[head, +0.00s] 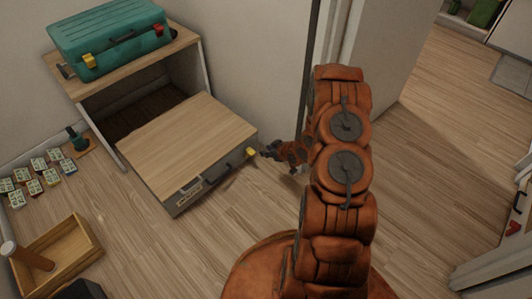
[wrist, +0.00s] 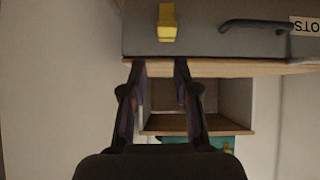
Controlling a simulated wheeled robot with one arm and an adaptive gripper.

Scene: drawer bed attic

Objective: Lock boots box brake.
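The boots box (head: 190,150) is a low grey box with a wooden top, standing out from under a wooden shelf. Its front has a dark handle, a white label and a yellow brake tab (head: 250,152) near the right corner. In the wrist view, which looks upside down, the grey front (wrist: 200,40), part of the label and the yellow brake (wrist: 167,22) show at the top. My gripper (head: 266,153) is just right of the brake. In the wrist view my gripper (wrist: 160,66) has its two fingers apart, with nothing between them and the brake beyond the tips.
A teal case (head: 110,38) with yellow and red latches sits on the wooden shelf (head: 75,82). A wooden tray (head: 85,240), several small boxes (head: 38,172) and a dark green item (head: 76,138) are on the left.

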